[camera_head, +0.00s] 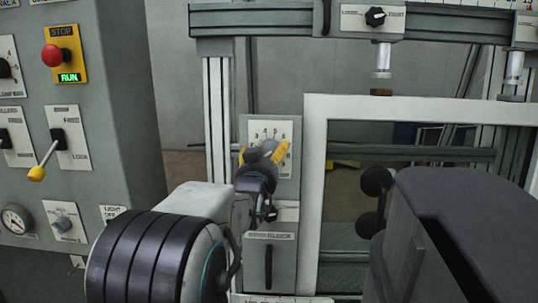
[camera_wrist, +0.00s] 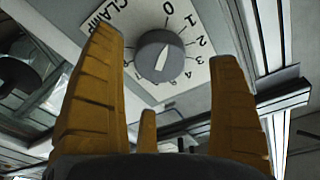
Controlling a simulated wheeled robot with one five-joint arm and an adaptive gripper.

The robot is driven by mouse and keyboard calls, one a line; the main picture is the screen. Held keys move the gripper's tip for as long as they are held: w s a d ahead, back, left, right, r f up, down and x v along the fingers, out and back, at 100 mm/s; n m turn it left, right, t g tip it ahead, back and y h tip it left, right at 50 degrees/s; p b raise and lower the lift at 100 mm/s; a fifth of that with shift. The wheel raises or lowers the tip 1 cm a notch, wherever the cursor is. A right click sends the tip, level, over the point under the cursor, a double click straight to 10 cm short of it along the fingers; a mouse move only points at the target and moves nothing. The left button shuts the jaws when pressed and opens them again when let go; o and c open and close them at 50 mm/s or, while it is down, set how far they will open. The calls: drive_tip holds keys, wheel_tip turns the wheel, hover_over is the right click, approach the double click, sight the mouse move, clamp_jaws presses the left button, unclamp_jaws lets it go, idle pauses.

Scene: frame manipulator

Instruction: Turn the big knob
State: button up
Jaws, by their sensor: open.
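The big knob (camera_wrist: 159,57) is a round grey dial with a white pointer line, on a white plate (camera_wrist: 205,68) marked with numbers and CLAMP. In the wrist view it appears between my spread yellow fingers, near their tips, with gaps at both sides. My gripper (camera_head: 263,149) is open and empty in front of this plate. In the head view the plate (camera_head: 285,129) shows on the frame's upright panel, and my gripper hides much of the knob. I cannot tell how far the fingertips are from the plate.
A control cabinet at left carries a red stop button (camera_head: 52,56), a yellow-tipped lever (camera_head: 37,173) and a gauge (camera_head: 15,219). A smaller black knob (camera_head: 375,16) is on the top beam. A light rectangular frame (camera_head: 314,180) stands right of the dial. A black handle (camera_head: 268,267) is below.

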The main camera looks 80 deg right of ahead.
sight(269, 153)
drive_tip(key=shift+d, duration=1.9)
drive_tip(key=shift+c, duration=0.2)
drive_tip(key=c, duration=1.2)
drive_tip(key=shift+s+f+m+b, duration=0.1)
drive_tip(key=shift+f+m+b, duration=0.2)
drive_tip(key=shift+b, duration=0.95)
drive_tip(key=shift+r+m+b, duration=0.15)
drive_tip(key=shift+m+b, duration=0.15)
drive_tip(key=shift+b, duration=0.2)
drive_tip(key=shift+r, duration=0.1)
drive_tip(key=o, duration=1.2)
drive_tip(key=shift+o, duration=0.2)
